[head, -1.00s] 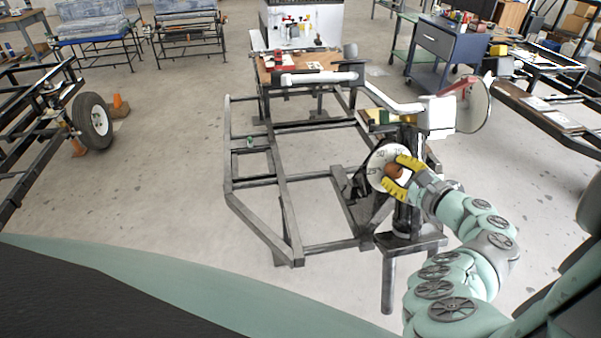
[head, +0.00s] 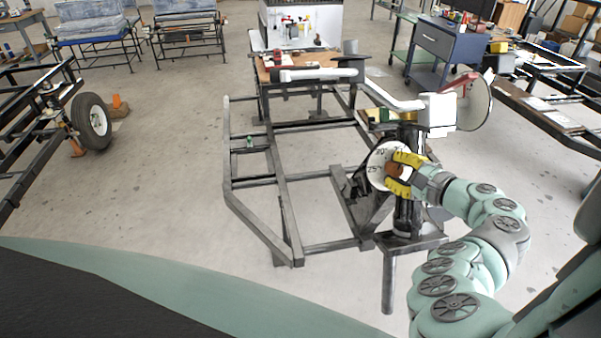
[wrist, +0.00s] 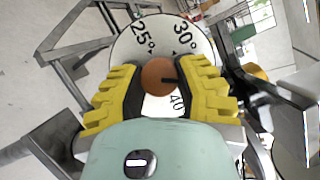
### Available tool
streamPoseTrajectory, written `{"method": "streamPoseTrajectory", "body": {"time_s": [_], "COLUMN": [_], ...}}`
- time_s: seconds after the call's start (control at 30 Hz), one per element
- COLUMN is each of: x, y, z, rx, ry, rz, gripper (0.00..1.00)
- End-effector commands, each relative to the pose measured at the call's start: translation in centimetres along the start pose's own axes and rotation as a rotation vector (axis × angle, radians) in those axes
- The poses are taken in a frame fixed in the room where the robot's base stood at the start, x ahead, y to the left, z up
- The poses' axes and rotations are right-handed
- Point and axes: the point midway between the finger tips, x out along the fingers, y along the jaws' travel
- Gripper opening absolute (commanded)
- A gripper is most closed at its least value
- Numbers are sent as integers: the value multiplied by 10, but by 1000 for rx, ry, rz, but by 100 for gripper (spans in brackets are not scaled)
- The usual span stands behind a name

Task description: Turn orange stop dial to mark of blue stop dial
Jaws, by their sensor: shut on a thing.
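The orange stop dial (wrist: 157,77) is a round orange-brown knob with a dark line on its right side. It sits in the middle of a white disc (wrist: 127,48) printed with 25°, 30° and 40; the fingers cover other marks. The yellow fingers of my gripper (wrist: 161,80) are shut on the knob from both sides. In the head view the knob (head: 395,170) is between the fingers of my gripper (head: 394,172), in front of the white disc (head: 376,174). I cannot make out a blue stop dial or its mark in either view.
The disc is on a dark metal frame (head: 283,215). A second round disc (head: 475,104) with a red part stands behind and to the right, beside a white box (head: 437,112). A white bar (head: 320,75) runs across the back.

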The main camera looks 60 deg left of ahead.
Motion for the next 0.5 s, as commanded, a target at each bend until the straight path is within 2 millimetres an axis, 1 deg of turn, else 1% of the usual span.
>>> {"method": "streamPoseTrajectory", "body": {"time_s": [0.07, 0.1, 0.4, 0.5], "x": [2, 2, 1, 1], "y": [1, 0, 0, 0], "z": [2, 2, 1, 1], "rx": [0, 1, 1, 1], "ry": [-6, -6, -4, -3], "rz": [2, 2, 1, 1], "gripper": [0, 35, 66, 66]}}
